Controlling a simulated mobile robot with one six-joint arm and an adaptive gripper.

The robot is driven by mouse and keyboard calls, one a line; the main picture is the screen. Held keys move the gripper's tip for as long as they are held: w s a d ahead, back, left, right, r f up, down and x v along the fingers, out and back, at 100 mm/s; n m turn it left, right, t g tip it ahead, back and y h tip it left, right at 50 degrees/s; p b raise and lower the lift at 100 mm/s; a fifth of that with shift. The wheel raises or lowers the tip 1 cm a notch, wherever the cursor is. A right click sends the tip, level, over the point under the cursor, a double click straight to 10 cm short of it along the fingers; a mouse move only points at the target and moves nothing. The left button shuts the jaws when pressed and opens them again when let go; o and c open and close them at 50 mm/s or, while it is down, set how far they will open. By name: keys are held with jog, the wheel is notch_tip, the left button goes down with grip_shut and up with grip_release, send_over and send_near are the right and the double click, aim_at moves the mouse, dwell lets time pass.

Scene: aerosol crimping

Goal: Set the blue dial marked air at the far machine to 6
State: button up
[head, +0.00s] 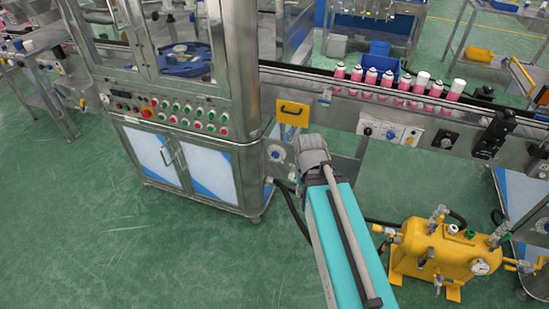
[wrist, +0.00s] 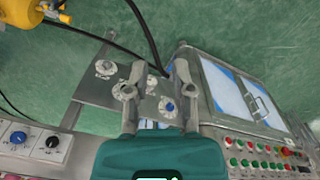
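A blue dial (head: 276,154) with a pale scale ring sits on a grey plate beside the large machine cabinet. In the wrist view a blue dial (wrist: 168,107) shows on a grey plate, just left of the cabinet. Its lettering and setting are too small to read. My gripper (wrist: 159,60) is open and empty, its two fingers apart over the plate. The blue dial shows between the fingers, nearer the right one; I see no contact. A white-ringed dial is partly hidden by the fingers. In the head view my arm hides the gripper.
Another blue dial (head: 390,134) and a black dial (head: 367,131) sit on the conveyor front. A yellow tank (head: 440,252) stands on the floor at right. The machine cabinet (head: 190,165) has a row of buttons. Dark hoses cross below the plate.

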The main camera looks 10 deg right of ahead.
jog(key=o, duration=0.6)
jog(key=shift+n+t+h, duration=0.3)
jog(key=shift+n+h, duration=0.2)
jog(key=shift+n, duration=0.1)
jog(key=w+f+b, duration=0.1)
jog(key=w+d+f+b, duration=0.1)
jog(key=f+b, duration=0.1)
jog(key=shift+w+f, duration=0.1)
jog(key=shift+f, duration=0.2)
jog(key=shift+o, duration=0.3)
jog(key=w+d+f+n+t+h+b, duration=0.1)
jog(key=w+f+n+h+b, duration=0.1)
jog(key=w+f+n+b, duration=0.1)
notch_tip(320, 180, down, 2)
jog(key=w+b, duration=0.1)
jog(key=b, duration=0.2)
jog(key=shift+w+d, duration=0.2)
jog(key=shift+d, duration=0.05)
jog(key=n+t+h+b, duration=0.5)
jog(key=n+t+b, duration=0.9)
jog(key=n+b, duration=1.85)
send_near(275, 156)
jog(key=s+a+m+b, duration=0.2)
jog(key=s+m+b, duration=0.1)
jog(key=m+b, duration=0.25)
jog(key=shift+s+d+f, duration=0.15)
jog(key=shift+f, duration=0.15)
jog(key=shift+d, duration=0.1)
